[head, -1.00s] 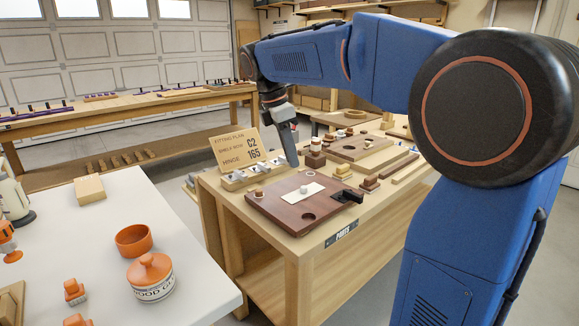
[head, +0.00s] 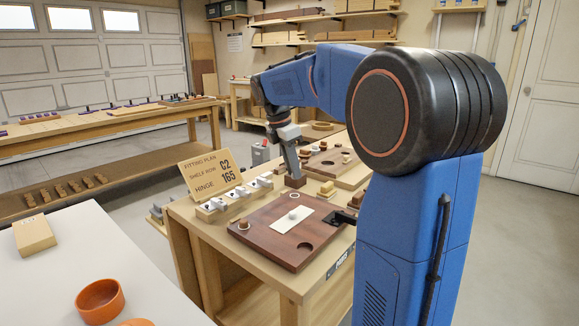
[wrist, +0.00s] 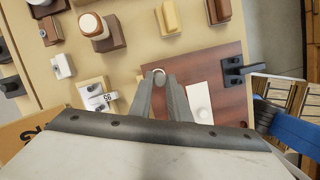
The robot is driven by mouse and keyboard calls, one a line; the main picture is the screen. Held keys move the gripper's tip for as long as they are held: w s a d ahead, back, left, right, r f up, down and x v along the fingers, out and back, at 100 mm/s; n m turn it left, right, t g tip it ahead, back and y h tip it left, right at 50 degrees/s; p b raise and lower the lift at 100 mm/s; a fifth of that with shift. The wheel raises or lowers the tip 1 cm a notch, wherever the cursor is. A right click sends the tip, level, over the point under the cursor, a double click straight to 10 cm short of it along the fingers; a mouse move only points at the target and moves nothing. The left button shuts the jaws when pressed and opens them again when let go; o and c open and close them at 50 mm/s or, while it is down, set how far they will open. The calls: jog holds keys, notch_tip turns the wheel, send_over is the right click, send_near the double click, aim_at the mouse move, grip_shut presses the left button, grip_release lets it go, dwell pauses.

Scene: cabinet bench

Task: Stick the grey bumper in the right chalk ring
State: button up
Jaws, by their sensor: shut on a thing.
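The dark red-brown board (head: 268,245) lies on the bench with a white plate and a pale knob on it. The right chalk ring (head: 294,195) is a thin white circle near the board's far corner; it also shows just beyond my fingertips in the wrist view (wrist: 158,70). My gripper (head: 295,174) points down, above and slightly behind the right ring. In the wrist view my gripper (wrist: 161,84) is shut; the grey bumper between the fingers is mostly hidden.
A rack with several small pale pieces (head: 232,201) stands left of the board before a fitting-plan card (head: 210,172). A dark hole is in the board's front part.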

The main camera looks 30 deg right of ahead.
aim_at(295, 195)
jog(key=shift+f, duration=2.7)
jog(key=shift+o, duration=0.6)
grip_shut()
jog(key=shift+f, duration=0.5)
dwell(0.4)
jog(key=o, duration=0.7)
grip_release()
jog(key=shift+r, duration=0.1)
jog(key=shift+c, duration=0.2)
jog(key=shift+o, duration=0.5)
